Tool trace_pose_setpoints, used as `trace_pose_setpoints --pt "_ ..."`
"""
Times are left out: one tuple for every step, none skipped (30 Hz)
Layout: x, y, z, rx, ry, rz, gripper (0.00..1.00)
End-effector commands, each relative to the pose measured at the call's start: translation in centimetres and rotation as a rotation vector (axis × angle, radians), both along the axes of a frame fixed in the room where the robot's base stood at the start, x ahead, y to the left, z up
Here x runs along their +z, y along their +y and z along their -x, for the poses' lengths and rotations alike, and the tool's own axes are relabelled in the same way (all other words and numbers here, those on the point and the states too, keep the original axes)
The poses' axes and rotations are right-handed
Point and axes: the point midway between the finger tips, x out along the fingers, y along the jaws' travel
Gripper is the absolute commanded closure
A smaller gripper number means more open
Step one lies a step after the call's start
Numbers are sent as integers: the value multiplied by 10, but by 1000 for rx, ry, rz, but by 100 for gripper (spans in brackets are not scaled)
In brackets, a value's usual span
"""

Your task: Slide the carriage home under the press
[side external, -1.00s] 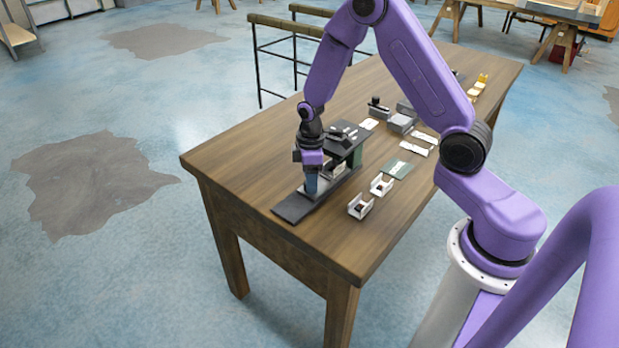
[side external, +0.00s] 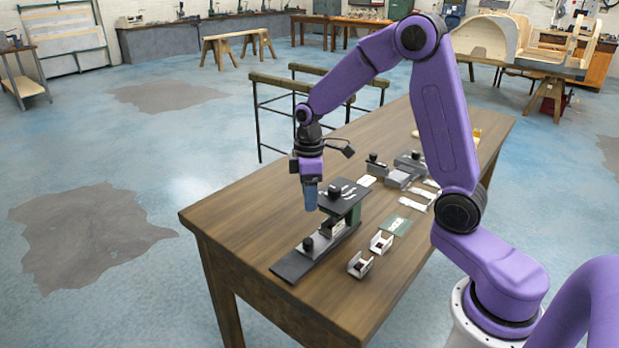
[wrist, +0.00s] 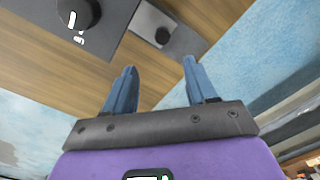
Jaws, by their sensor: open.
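The press (side external: 343,198) has a dark flat top with white marks, held up by a green post (side external: 354,215). A long dark rail (side external: 290,266) runs out from under it towards the table's front left. The carriage, a grey block with a black knob (side external: 308,243), sits on this rail, out in front of the press top. My gripper (side external: 311,207) is open and empty, raised above the carriage and beside the press top, apart from both.
Grey blocks (side external: 402,176) and white strips (side external: 420,196) lie farther back. The table's front left (side external: 240,222) is clear.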

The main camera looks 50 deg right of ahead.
Motion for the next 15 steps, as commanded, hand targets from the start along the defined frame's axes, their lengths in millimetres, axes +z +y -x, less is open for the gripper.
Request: trace_pose_setpoints --pt "10 0 -1 0 -6 -1 44" --pt "15 0 -1 0 -5 -1 44" --pt "20 0 -1 0 -4 0 44" --pt "24 0 -1 0 -4 -1 44" --pt "28 0 -1 0 -4 0 44" --pt "32 0 -1 0 -3 0 44" --pt "34 0 -1 0 -3 0 44" --pt "36 0 0 0 -1 0 44" --pt "38 0 0 0 0 0 44" --pt "39 0 0 0 0 0 44" --pt "40 0 0 0 -1 1 44" --pt "41 0 0 0 0 0 44" --pt "41 0 0 0 0 0 44" --pt "42 0 0 0 0 0 44" --pt "41 0 0 0 0 0 44"
